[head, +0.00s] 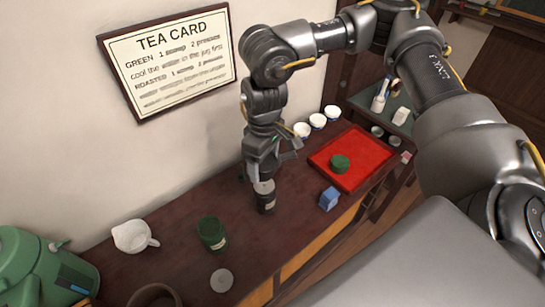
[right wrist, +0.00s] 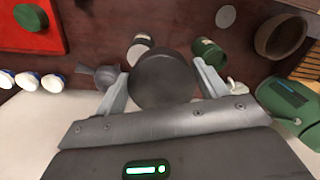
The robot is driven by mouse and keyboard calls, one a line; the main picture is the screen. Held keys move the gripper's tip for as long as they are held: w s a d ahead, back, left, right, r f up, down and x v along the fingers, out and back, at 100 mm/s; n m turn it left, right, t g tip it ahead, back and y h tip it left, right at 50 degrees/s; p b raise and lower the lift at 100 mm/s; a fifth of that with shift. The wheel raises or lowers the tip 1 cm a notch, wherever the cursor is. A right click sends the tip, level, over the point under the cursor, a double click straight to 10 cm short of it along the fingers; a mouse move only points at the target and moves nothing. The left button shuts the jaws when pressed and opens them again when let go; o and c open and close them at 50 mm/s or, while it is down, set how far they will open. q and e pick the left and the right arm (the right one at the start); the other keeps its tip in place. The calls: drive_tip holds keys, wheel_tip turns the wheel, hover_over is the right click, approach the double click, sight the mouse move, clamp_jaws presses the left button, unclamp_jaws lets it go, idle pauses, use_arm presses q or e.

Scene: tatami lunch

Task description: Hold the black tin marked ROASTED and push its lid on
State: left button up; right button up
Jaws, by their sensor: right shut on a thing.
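The black tin (head: 267,204) stands upright on the counter, with a grey round top and a pale label whose writing is too small to read. It shows partly in the right wrist view (right wrist: 139,43). My right gripper (head: 262,171) points down just above it. In the right wrist view its fingers (right wrist: 163,86) are shut on a dark round piece, which looks like the tin's lid (right wrist: 165,78). This piece hides part of the tin. I cannot tell whether it touches the tin. My left gripper is not in view.
A green tin (head: 212,234), a white jug (head: 134,236) and a grey disc (head: 221,280) are left of the black tin. A blue box (head: 329,199), a red tray (head: 366,152) with a green lid (head: 340,164), and white cups (head: 318,121) are right.

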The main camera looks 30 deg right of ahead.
drive_tip(key=w+p, duration=0.1)
drive_tip(key=w+m+p, duration=0.1)
drive_tip(key=w+p, duration=0.1)
drive_tip(key=p, duration=0.1)
drive_tip(key=shift+w+a, duration=0.1)
drive_tip(key=shift+a, duration=0.2)
wheel_tip(320, 180, down, 2)
drive_tip(key=w+m+p, duration=0.2)
drive_tip(key=p, duration=0.2)
drive_tip(key=m+g+p, duration=0.1)
drive_tip(key=m+p, duration=0.1)
drive_tip(key=p, duration=0.2)
hover_over(266, 184)
drive_tip(key=shift+h, duration=0.4)
wheel_tip(266, 184, down, 6)
drive_tip(key=shift+w+f, duration=0.1)
drive_tip(key=shift+a+f+b, duration=0.1)
drive_tip(key=shift+f+b, duration=2.2)
drive_tip(key=shift+b, duration=0.8)
drive_tip(key=shift+f+p, duration=0.3)
drive_tip(key=shift+p, duration=0.4)
drive_tip(key=shift+f, duration=0.65)
drive_tip(key=shift+f, duration=0.35)
drive_tip(key=shift+f, duration=0.75)
